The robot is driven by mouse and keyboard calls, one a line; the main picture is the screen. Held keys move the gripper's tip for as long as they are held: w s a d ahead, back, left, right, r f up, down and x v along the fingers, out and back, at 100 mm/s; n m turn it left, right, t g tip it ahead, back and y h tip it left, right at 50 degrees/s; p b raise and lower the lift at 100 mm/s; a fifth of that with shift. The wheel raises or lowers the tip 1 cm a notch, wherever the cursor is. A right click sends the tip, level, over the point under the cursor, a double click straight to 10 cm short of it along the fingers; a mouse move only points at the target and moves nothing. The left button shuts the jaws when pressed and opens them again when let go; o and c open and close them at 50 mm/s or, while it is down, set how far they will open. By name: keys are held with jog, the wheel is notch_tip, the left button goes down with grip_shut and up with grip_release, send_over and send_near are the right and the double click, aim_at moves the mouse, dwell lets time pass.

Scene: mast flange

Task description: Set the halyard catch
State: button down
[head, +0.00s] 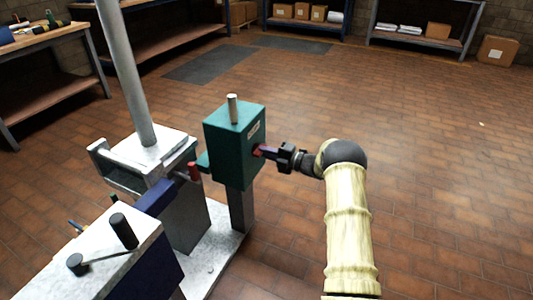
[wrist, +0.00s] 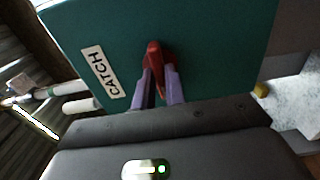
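The catch is a teal box (head: 234,142) on a grey post, with a small pale label and a short pin (head: 232,108) upright on top. In the wrist view the box face (wrist: 205,50) fills the upper middle, with a tilted label reading CATCH (wrist: 103,72). A red lever (wrist: 154,57) sticks out of that face. My gripper (head: 268,152) is at the box's right side. Its two purple fingers (wrist: 160,85) lie on either side of the lever, close against it, and appear shut on it. The fingers partly hide the lever's lower end.
A tall grey mast (head: 125,75) rises from a pale block left of the box. A red piece (head: 194,171) shows between them. A white-topped stand (head: 110,250) with a black handle (head: 123,231) is in front left. The floor to the right is clear.

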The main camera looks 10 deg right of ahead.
jog(key=shift+m, duration=0.3)
jog(key=shift+f+m+p, duration=0.1)
jog(key=shift+m+p, duration=3.85)
jog(key=shift+m, duration=4.75)
jog(key=c, duration=1.4)
grip_release()
jog(key=shift+c, duration=0.2)
jog(key=shift+s+d, duration=0.1)
jog(key=shift+d, duration=0.05)
jog(key=p+v, duration=0.3)
jog(key=v, duration=1.4)
